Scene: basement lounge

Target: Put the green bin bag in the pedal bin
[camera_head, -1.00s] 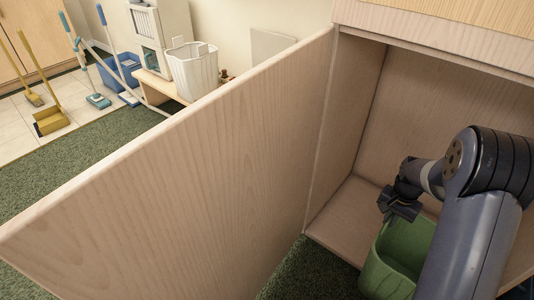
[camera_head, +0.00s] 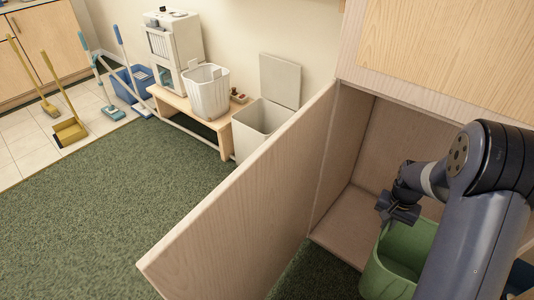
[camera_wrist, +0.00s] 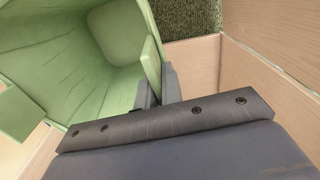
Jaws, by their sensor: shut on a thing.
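The green bin bag (camera_head: 386,280) is a stiff, hollow, open-topped shape with pleated inner walls. My gripper (camera_head: 393,216) is shut on its rim, in front of the open cabinet. The wrist view shows the bag (camera_wrist: 75,65) open towards the camera, with a rim part between my fingers (camera_wrist: 156,88). My arm hides the bag's right side in the head view. The pedal bin (camera_head: 248,131) is white, on the floor beyond the cabinet door, with its lid (camera_head: 280,80) raised. The door hides part of the bin.
The open cabinet door (camera_head: 235,205) stands between the bag and the pedal bin. Brooms and a blue bucket (camera_head: 132,82) stand farther left. Green carpet (camera_head: 120,190) is clear.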

